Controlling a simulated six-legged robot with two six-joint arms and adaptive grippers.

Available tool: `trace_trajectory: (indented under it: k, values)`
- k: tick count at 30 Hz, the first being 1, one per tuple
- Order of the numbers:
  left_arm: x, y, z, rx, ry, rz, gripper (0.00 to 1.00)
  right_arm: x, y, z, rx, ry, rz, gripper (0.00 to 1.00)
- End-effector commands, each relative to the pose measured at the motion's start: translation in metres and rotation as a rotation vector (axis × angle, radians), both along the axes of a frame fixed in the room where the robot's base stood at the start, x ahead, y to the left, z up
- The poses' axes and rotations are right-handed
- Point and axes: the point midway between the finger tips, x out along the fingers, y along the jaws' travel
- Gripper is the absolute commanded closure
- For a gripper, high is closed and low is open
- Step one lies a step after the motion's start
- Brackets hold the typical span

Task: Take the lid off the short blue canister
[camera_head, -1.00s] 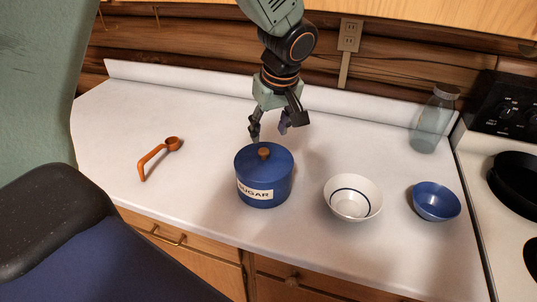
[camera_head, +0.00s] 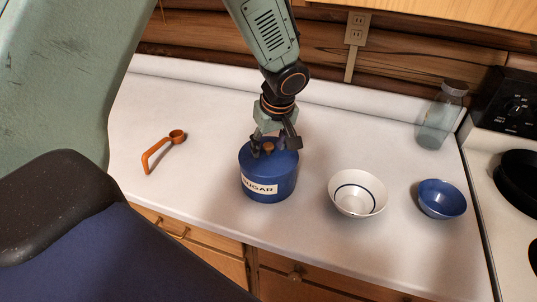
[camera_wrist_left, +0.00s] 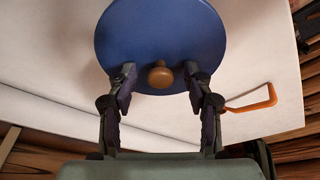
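The short blue canister (camera_head: 268,186) with a "SUGAR" label stands upright on the white counter in the head view. Its blue lid (camera_head: 250,158) is on it, with a round wooden knob (camera_head: 268,147) on top. The lid (camera_wrist_left: 160,35) and knob (camera_wrist_left: 160,76) also show in the left wrist view. My left gripper (camera_head: 273,146) is over the lid from above. In the left wrist view its fingers (camera_wrist_left: 160,80) are open, one on each side of the knob, with gaps between them and the knob. My right gripper is not in view.
An orange scoop (camera_head: 158,150) lies on the counter (camera_head: 200,215) to the left. A white bowl (camera_head: 357,194), a blue bowl (camera_head: 441,199) and a glass jar (camera_head: 440,118) stand to the right. A stove (camera_head: 500,165) is at the far right.

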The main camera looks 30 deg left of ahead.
Motion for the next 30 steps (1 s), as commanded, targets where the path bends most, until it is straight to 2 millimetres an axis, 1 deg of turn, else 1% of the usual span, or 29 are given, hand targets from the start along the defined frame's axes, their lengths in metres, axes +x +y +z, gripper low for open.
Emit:
trace_trajectory:
  k: [1, 2, 17, 26, 29, 30]
  values:
    - [0.000, 0.000, 0.000, 0.000, 0.000, 0.000, 0.54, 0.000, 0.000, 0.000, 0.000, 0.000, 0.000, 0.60]
    - [0.000, 0.000, 0.000, 0.000, 0.000, 0.000, 0.57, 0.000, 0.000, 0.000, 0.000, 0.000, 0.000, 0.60]
    - [0.000, 0.000, 0.000, 0.001, 0.001, -0.001, 0.99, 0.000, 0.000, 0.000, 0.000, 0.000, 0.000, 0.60]
    - [0.000, 0.000, 0.000, 0.000, 0.002, 0.001, 1.00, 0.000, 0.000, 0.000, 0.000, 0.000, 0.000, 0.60]
    - [0.000, 0.000, 0.006, 0.001, -0.001, 0.001, 1.00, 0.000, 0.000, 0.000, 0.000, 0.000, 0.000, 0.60]
    - [0.001, 0.000, 0.011, 0.001, -0.002, 0.000, 1.00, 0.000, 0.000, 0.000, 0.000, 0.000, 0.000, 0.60]
